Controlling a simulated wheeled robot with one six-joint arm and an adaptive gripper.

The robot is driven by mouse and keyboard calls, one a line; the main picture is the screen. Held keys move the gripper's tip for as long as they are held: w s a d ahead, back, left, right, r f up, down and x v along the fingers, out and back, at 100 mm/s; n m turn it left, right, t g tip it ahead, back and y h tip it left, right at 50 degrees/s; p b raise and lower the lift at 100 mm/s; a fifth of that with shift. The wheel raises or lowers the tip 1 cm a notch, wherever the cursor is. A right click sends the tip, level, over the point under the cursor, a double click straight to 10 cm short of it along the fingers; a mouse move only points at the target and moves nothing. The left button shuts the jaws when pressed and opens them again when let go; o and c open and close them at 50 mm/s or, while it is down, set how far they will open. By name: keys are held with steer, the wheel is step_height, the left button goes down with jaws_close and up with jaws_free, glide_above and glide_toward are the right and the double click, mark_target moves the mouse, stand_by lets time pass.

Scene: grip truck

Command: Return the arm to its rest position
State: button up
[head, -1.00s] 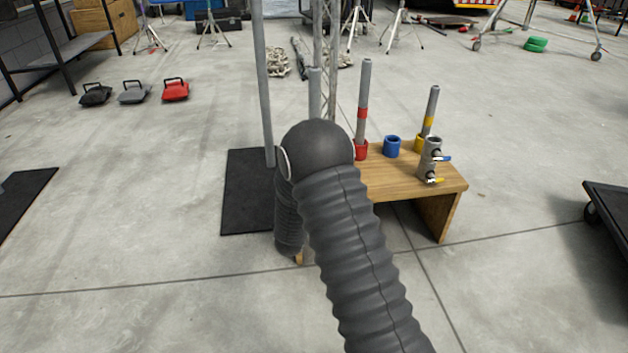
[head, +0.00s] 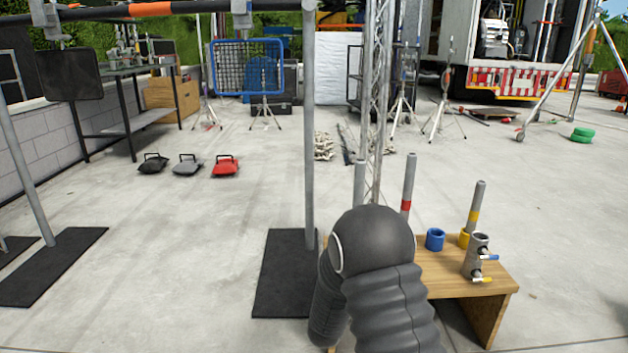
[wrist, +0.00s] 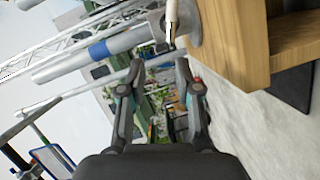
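My arm, in a dark ribbed sleeve, rises in front of the bench in the head view. My gripper is hidden there behind the arm. In the wrist view my gripper (wrist: 160,68) is open, with a clear gap between its two fingers and nothing held. Past the fingertips, a grey pole with a blue band (wrist: 98,51) slants across the upper left. The wooden bench (wrist: 233,45) fills the upper right of the wrist view. In the head view the wooden bench (head: 462,283) stands just right of my arm.
On the bench are a blue cup (head: 435,239), a yellow-banded pole (head: 475,205) and a grey coupler (head: 476,258). A red-banded pole (head: 408,185) stands behind my arm. A black mat (head: 283,275) carries an upright pole at left.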

steer(key=s+r+m+g+y+p, duration=0.25)
steer(key=s+r, duration=0.45)
steer(key=r, duration=0.4)
steer(key=s+r+m+g+y+p, duration=0.2)
steer(key=s+r+m+y, duration=0.15)
steer(key=s+r, duration=0.55)
steer(key=s+d+r+m+g+p, duration=0.1)
steer(key=s+r, duration=0.1)
steer(key=s, duration=0.6)
steer(key=s+d+r+m+g+p, duration=0.1)
steer(key=s+d+r+m+g, duration=0.1)
steer(key=s, duration=0.7)
steer(key=s+d+r+m+g+p, duration=0.1)
steer(key=s+d+r+m+g, duration=0.1)
steer(key=s, duration=0.7)
steer(key=shift+s+r+h+p, duration=0.2)
steer(key=shift+r+h+p, duration=0.1)
steer(key=shift+r, duration=0.45)
